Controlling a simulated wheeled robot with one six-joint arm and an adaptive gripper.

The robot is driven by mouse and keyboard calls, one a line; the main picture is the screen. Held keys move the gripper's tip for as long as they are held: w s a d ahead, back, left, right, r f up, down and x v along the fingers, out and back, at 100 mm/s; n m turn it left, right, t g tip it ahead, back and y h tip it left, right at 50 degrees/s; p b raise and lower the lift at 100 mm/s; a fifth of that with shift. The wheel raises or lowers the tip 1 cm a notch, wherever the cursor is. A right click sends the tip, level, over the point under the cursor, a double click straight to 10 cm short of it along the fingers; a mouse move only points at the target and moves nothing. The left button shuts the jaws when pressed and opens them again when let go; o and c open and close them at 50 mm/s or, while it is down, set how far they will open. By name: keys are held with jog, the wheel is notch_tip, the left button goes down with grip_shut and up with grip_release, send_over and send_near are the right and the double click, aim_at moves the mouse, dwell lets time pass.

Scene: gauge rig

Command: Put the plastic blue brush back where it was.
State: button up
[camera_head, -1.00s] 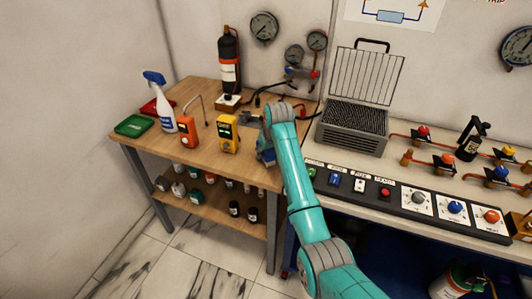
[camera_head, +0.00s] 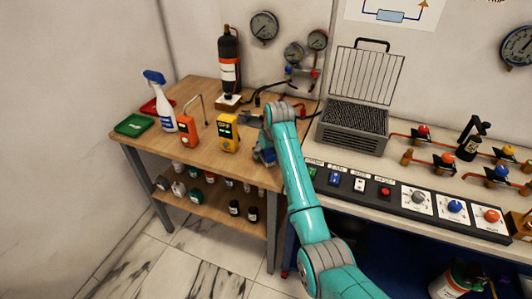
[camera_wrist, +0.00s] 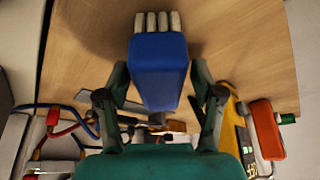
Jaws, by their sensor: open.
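The blue brush (camera_wrist: 158,75) has a blue block body with a row of pale bristles at its far end. In the wrist view it lies over the wooden table top, between the two fingers of my gripper (camera_wrist: 160,78). The fingers are open, one on each side of the brush; I cannot tell whether they touch it. In the head view a small blue part of the brush (camera_head: 267,156) shows beside my teal arm, near the right end of the wooden table (camera_head: 200,158). My arm hides the rest.
An orange meter (camera_head: 188,138) and a yellow meter (camera_head: 228,138) stand left of my gripper. A spray bottle (camera_head: 165,115), a green tray (camera_head: 134,126) and a dark cylinder (camera_head: 229,55) are farther off. The control panel (camera_head: 402,200) adjoins at right.

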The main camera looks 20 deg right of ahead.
jog(key=v, duration=1.1)
jog(key=shift+s+r, duration=0.1)
